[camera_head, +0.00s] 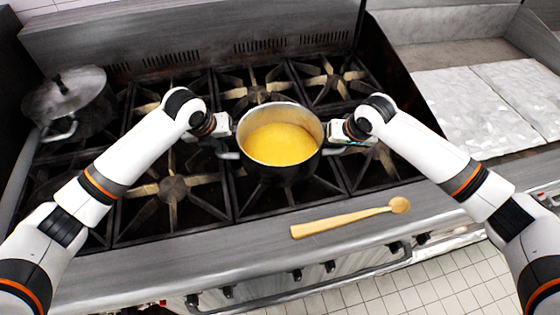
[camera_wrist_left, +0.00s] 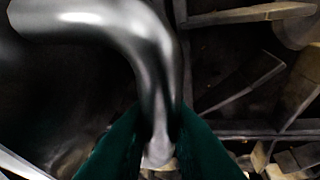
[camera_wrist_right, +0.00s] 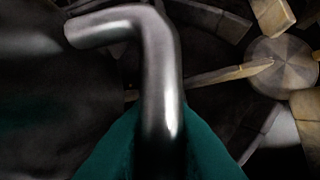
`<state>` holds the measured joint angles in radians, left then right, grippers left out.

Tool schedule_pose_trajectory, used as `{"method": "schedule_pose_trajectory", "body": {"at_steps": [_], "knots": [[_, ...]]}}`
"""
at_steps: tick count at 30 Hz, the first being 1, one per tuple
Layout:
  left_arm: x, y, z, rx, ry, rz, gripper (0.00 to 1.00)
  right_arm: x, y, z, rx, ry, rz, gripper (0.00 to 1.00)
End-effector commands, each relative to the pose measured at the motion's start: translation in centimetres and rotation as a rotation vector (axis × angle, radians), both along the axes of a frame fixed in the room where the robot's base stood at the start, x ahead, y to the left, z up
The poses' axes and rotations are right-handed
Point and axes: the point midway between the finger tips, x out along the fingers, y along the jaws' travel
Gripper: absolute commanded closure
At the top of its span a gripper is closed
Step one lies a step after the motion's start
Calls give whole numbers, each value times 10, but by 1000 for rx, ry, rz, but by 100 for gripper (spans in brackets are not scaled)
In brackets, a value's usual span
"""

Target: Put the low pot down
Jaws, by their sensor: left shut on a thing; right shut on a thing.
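The low pot (camera_head: 284,172) is dark outside with a pale inner wall and holds a yellow liquid. It is level, over the middle of the stove's grates; I cannot tell whether its base touches them. My left gripper (camera_head: 226,146) is shut on its left handle, which shows as a bent metal bar in the left wrist view (camera_wrist_left: 155,75). My right gripper (camera_head: 332,143) is shut on its right handle, seen in the right wrist view (camera_wrist_right: 160,80). The pot's far lower side is hidden.
A lidded pot (camera_head: 72,105) stands at the stove's back left. A wooden spoon (camera_head: 350,217) lies on the stove's front ledge. Burner grates (camera_head: 172,190) are bare to the left and behind. A pale counter (camera_head: 470,110) lies right of the stove.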

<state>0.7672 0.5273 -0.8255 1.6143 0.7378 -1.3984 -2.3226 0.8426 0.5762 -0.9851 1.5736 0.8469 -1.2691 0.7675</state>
Motion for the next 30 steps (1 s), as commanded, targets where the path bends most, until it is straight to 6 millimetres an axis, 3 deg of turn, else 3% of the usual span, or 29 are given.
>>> {"method": "schedule_pose_trajectory", "body": {"at_steps": [5, 6, 9, 20, 30], "knots": [[2, 3, -12, 3, -6, 6, 100, 1, -2, -12, -4, -3, -2, 100], [1, 3, -10, 4, -2, 6, 78, 0, -2, -10, -6, 1, -2, 77], [1, 3, -9, 4, -1, 4, 62, 0, -2, -10, -4, 1, -1, 62], [-1, 2, -4, 1, -2, 1, 62, 0, 0, -9, -1, 0, 0, 62], [-26, 12, 55, 3, -7, 0, 62, 0, 0, -9, -1, 0, 0, 62]]}}
